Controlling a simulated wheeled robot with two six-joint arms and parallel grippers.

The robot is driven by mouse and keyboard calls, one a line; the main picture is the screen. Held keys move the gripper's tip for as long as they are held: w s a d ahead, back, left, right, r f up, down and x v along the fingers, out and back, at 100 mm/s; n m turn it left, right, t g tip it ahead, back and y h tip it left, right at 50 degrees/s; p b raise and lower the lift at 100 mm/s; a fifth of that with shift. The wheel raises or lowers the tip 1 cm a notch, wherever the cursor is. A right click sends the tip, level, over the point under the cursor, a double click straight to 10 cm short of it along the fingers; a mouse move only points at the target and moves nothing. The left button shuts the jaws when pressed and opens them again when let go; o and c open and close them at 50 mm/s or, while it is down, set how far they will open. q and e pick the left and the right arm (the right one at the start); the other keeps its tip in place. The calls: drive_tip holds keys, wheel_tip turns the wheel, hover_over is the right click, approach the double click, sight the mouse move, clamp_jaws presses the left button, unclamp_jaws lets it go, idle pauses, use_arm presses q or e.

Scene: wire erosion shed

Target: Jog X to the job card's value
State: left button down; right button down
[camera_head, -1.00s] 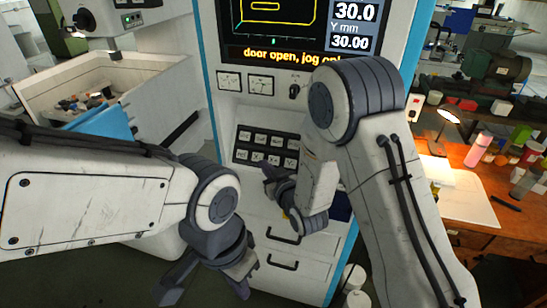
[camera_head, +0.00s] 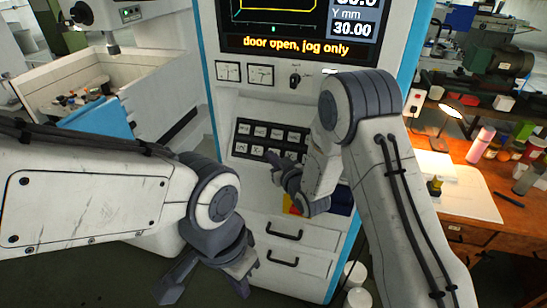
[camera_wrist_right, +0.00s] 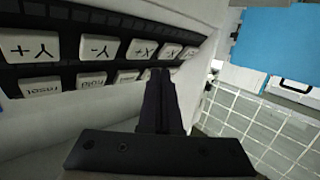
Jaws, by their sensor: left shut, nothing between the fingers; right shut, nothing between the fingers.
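The control cabinet's screen (camera_head: 300,22) reads "door open, jog only" and Y mm 30.00; the number above it is cut off. The key panel (camera_head: 240,147) is below, partly hidden by my right arm. My right gripper (camera_head: 275,171) is shut and empty, in front of the panel's lower right part. In the right wrist view its fingertips (camera_wrist_right: 160,74) are at the lower key row, below an X key (camera_wrist_right: 142,49); contact cannot be told. Y+ (camera_wrist_right: 29,46), Y- (camera_wrist_right: 99,47) and reset (camera_wrist_right: 41,87) keys show. My left gripper (camera_head: 207,284) is shut and empty, low before the cabinet. I cannot identify the job card.
A rotary switch (camera_head: 295,79) and two gauges sit above the keys. Drawer handles (camera_head: 283,234) are below. A workbench (camera_head: 515,215) with a lamp (camera_head: 450,110) and bottles stands right. An open work tank (camera_head: 50,85) is left.

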drive_tip(key=shift+w+d+f, duration=0.15)
drive_tip(key=shift+w+f, duration=0.25)
drive_tip(key=shift+w, duration=0.15)
drive_tip(key=shift+b, duration=0.3)
idle(1.4)
drive_tip(key=shift+w+d+f+b, duration=0.15)
drive_tip(key=shift+w+f+b, duration=0.15)
drive_tip(key=shift+b, duration=0.15)
drive_tip(key=shift+w+f+b, duration=0.2)
drive_tip(key=shift+w+b, duration=0.1)
drive_tip(key=shift+b, duration=0.05)
idle(0.5)
idle(0.4)
drive_tip(key=shift+s+r, duration=0.5)
drive_tip(key=shift+s, duration=0.15)
